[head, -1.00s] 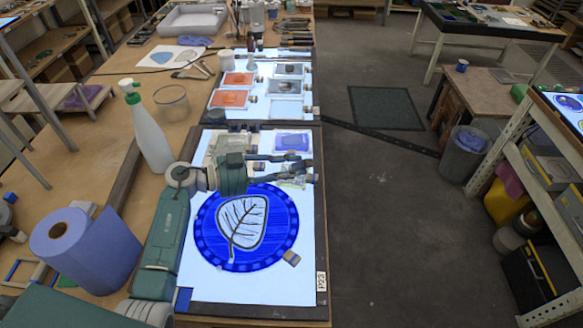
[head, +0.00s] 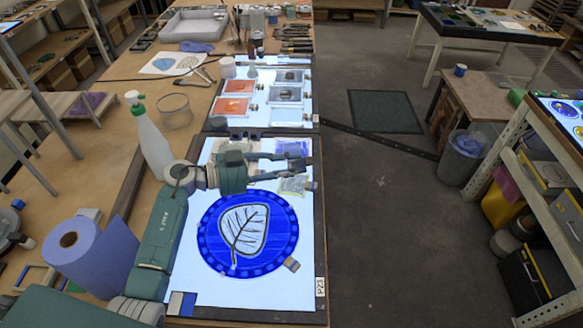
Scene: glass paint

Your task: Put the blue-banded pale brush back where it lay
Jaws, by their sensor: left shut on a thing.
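My left gripper (head: 312,168) reaches in from the left over the upper part of the near light panel (head: 215,285), its fingers pointing right. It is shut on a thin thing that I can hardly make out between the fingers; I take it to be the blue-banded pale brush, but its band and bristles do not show. Below the gripper on the panel lies a round blue glass disc (head: 290,233) with a pale leaf on it. My right gripper is not in view.
A white spray bottle (head: 150,140) and a blue paper roll (head: 92,250) stand left of the panel. A far light panel (head: 262,108) bears orange and grey panes. Several dark-handled tools (head: 297,45) lie at the back. Open floor lies to the right.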

